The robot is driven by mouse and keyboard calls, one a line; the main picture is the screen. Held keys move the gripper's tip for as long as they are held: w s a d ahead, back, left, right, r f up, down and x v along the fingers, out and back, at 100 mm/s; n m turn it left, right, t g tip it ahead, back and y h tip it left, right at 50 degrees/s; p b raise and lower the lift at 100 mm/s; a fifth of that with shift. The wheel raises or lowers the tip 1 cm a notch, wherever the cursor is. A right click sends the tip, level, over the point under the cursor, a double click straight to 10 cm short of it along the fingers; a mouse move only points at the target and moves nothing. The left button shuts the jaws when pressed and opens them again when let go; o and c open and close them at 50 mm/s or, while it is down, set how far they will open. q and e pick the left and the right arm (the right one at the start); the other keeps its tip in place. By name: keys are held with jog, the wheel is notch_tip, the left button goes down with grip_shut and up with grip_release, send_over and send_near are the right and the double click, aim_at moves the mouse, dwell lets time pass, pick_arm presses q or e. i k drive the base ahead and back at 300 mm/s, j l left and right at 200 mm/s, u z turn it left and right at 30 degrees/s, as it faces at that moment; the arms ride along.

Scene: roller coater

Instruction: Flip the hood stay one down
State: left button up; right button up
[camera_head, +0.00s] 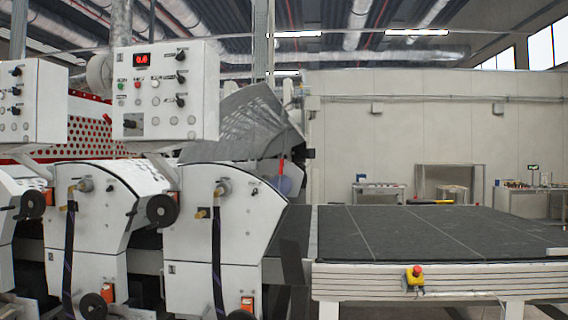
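A grey hood-like panel (243,122) is tilted up behind the white control box (163,92) on the roller coater. I cannot pick out the hood stay for certain. A narrow upright part (297,110) shows at the panel's right edge, too small to tell what it is. Neither of my grippers is in view.
White machine housings (215,220) with black hand wheels (162,210) fill the left. A dark flat conveyor table (425,235) extends right, with a red emergency stop button (416,271) on its front edge. Workbenches stand by the back wall.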

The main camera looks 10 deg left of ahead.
aim_at(282, 161)
jog(key=i+l, duration=0.15)
jog(key=i, duration=0.35)
jog(key=i+l+u, duration=0.15)
jog(key=i, duration=0.35)
jog(key=i+l, duration=0.2)
jog(key=i, duration=0.3)
jog(key=i+l+u, duration=0.15)
jog(key=i, duration=0.35)
jog(key=i+l, duration=0.3)
jog(key=i, duration=0.2)
jog(key=u, duration=0.05)
